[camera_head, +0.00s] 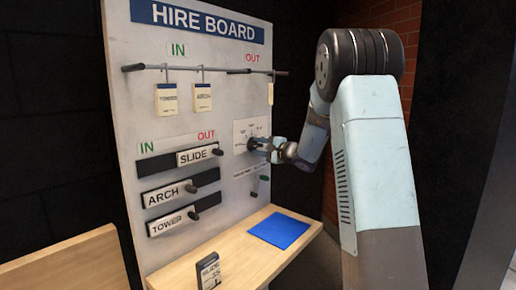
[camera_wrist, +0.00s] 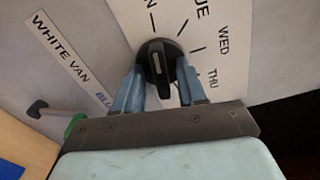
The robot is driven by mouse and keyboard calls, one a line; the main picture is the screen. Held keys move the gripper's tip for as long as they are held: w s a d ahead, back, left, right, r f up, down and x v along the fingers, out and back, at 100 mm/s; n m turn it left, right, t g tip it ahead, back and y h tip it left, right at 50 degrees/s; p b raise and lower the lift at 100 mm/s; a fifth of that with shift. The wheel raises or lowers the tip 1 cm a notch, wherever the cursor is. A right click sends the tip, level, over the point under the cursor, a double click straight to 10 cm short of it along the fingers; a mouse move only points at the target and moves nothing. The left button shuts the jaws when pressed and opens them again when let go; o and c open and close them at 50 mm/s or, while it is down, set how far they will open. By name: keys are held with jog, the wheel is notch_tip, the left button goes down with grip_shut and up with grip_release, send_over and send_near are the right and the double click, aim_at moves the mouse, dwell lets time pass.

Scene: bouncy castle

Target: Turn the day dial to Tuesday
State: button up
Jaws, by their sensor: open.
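The day dial (camera_wrist: 157,60) is a black round knob with a raised grip and a pale line, on a white card with WED and THU readable and the ends of two other day names cut off. The pale line stands nearly upright in the wrist view; I cannot tell which day it marks. My gripper (camera_wrist: 162,76) is open, with one blue-grey finger on each side of the knob. Contact cannot be made out. In the head view my gripper (camera_head: 268,147) reaches the dial card (camera_head: 250,128) and largely hides the knob.
The hire board (camera_head: 120,100) stands upright, with tags on a rail above and SLIDE, ARCH and TOWER sliders (camera_head: 182,190) left of the dial. A WHITE VAN label (camera_wrist: 58,48) and a green-ended peg (camera_wrist: 73,126) are nearby. A wooden shelf (camera_head: 235,262) with a blue mat (camera_head: 280,230) juts out below.

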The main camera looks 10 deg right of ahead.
jog(key=shift+c, duration=0.2)
grip_shut()
jog(key=shift+a, duration=0.25)
jog(key=shift+d+f, duration=0.1)
jog(key=shift+d, duration=0.05)
jog(key=shift+m, duration=0.3)
jog(key=shift+s+d+f+m, duration=0.1)
jog(key=shift+f+m, duration=0.05)
jog(key=shift+m, duration=1.65)
jog(key=shift+f+m, duration=0.1)
jog(key=shift+m, duration=1.7)
jog(key=shift+r, duration=0.15)
